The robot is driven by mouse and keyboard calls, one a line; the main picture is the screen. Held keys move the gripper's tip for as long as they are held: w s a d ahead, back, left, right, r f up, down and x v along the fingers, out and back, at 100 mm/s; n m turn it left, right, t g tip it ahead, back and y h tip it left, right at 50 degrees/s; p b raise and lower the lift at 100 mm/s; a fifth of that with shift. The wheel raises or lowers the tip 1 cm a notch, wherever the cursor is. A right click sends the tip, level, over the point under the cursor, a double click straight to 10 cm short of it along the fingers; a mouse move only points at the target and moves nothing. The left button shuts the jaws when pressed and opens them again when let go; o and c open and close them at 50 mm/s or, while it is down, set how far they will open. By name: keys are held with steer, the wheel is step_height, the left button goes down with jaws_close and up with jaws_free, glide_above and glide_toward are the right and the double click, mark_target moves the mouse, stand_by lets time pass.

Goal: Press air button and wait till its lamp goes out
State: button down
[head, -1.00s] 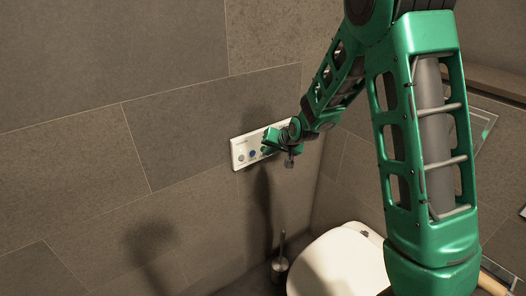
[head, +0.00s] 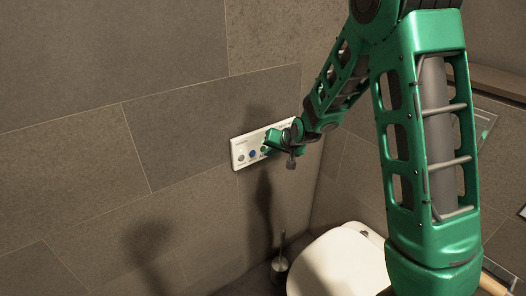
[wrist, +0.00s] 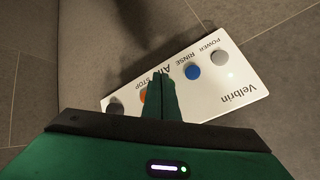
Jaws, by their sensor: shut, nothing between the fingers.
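The white control panel (head: 237,165) is on the tiled wall and shows close up in the wrist view (wrist: 212,96), lettering upside down. It has a grey POWER button (wrist: 220,58), a blue RINSE button (wrist: 192,72), an orange STOP button (wrist: 143,97) and a dark button (wrist: 115,108). The air button, beside its partly covered label, is hidden behind my fingers in the wrist view. My gripper (wrist: 158,76) is shut and empty, its tips over the air button's place; contact cannot be told. It also covers the panel's right part in the head view (head: 266,148). The air lamp is not visible.
A small lamp (wrist: 229,75) glows by POWER. A white toilet (head: 340,262) stands below right of the panel, with a brush holder (head: 280,265) beside it. The wall left of the panel is bare. A shelf (head: 490,82) runs along the right wall.

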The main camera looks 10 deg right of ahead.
steer(key=shift+s, duration=0.25)
steer(key=s, duration=0.1)
steer(key=s+d, duration=0.1)
steer(key=s, duration=0.1)
steer(key=s+d, duration=0.1)
steer(key=shift+s, duration=0.25)
stand_by(0.4)
stand_by(0.4)
steer(key=s+d+r+g+h, duration=0.1)
steer(key=s+d+r+g, duration=0.15)
steer(key=s+d, duration=0.5)
steer(key=s+d+r+g+h, duration=0.2)
steer(key=s+d+r, duration=0.3)
steer(key=s, duration=0.4)
steer(key=s+d+r+m+g, duration=0.1)
steer(key=s+d+g, duration=0.1)
steer(key=s, duration=1)
steer(key=s+d+r+m+g, duration=0.1)
steer(key=s+d+r+g, duration=0.1)
steer(key=s, duration=1)
steer(key=shift+s+r+y, duration=0.25)
steer(key=shift+s+y, duration=0.05)
steer(key=shift+s, duration=0.1)
